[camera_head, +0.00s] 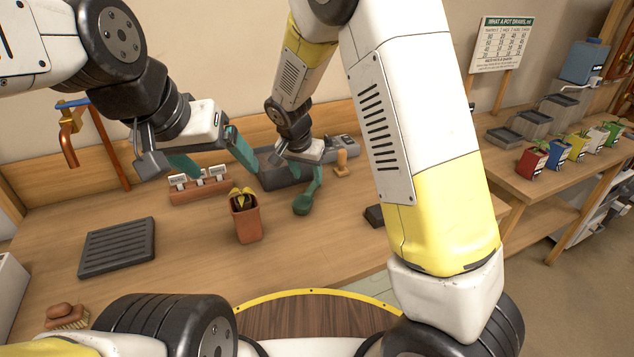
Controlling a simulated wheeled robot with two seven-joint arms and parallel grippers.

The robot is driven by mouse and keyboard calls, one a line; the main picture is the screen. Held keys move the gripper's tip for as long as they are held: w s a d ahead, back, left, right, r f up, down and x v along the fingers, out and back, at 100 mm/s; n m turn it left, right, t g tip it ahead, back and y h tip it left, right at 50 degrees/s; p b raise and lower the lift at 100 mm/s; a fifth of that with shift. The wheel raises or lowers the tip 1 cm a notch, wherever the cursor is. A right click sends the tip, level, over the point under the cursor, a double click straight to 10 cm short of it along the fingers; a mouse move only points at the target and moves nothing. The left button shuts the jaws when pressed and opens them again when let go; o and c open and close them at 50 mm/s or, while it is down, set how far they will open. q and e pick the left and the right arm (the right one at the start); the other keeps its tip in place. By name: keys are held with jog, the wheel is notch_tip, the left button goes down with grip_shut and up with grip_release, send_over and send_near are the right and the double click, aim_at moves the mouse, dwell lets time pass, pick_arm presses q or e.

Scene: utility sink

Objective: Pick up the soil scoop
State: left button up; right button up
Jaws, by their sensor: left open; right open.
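The soil scoop (302,205) is dark green. Its rounded bowl rests on the wooden bench right of the terracotta pot, with a narrower green part rising behind it toward my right gripper. My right gripper (296,166) is open at the scoop's far end; its fingers are small and partly hidden, so I cannot tell whether they touch the handle. My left gripper (214,165) is open and empty, its green fingers spread above the back of the bench, left of the scoop.
A black slotted tray (117,247) and a brush (67,318) lie left. A dark tray (282,176) and wooden peg (341,163) are behind.

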aim_at(311, 187)
jog(key=x, duration=0.8)
jog(key=shift+w+f, duration=0.15)
jog(key=shift+w, duration=0.25)
grip_shut()
